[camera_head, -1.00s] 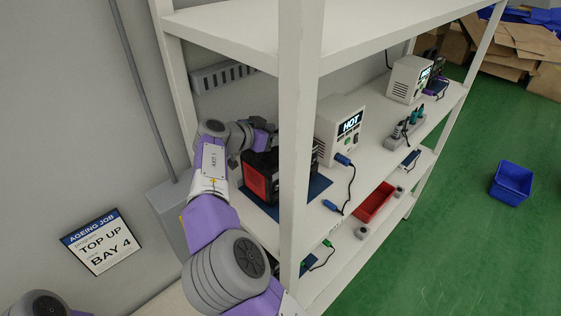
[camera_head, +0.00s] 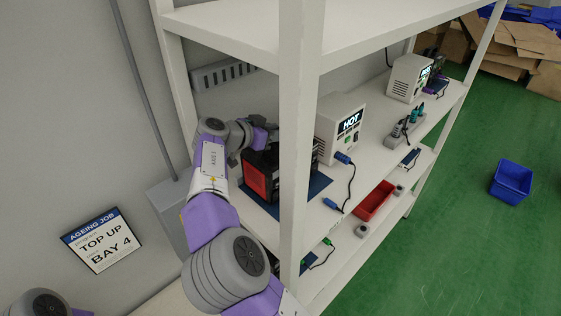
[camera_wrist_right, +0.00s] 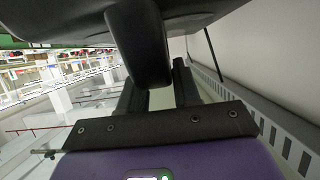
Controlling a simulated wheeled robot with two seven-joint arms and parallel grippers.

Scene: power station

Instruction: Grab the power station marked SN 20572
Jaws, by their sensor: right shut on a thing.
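A black power station with a red end face (camera_head: 255,181) stands on the shelf behind the front post, which hides part of it. No serial number is readable on it. My right arm reaches in from below, and my right gripper (camera_head: 262,140) is at the top of the station. In the right wrist view, my right gripper (camera_wrist_right: 158,92) is shut on the station's dark handle (camera_wrist_right: 140,45), which passes between the fingers. The station's dark body fills the top of that view. My left gripper is out of view.
The shelf's white post (camera_head: 299,130) stands close to the right of my arm. A blue mat (camera_head: 318,186) lies under the station. A white tester reading HOT (camera_head: 338,130) stands beyond it. A red tray (camera_head: 375,200) is to the right. A wall sign (camera_head: 102,241) reads TOP UP BAY 4.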

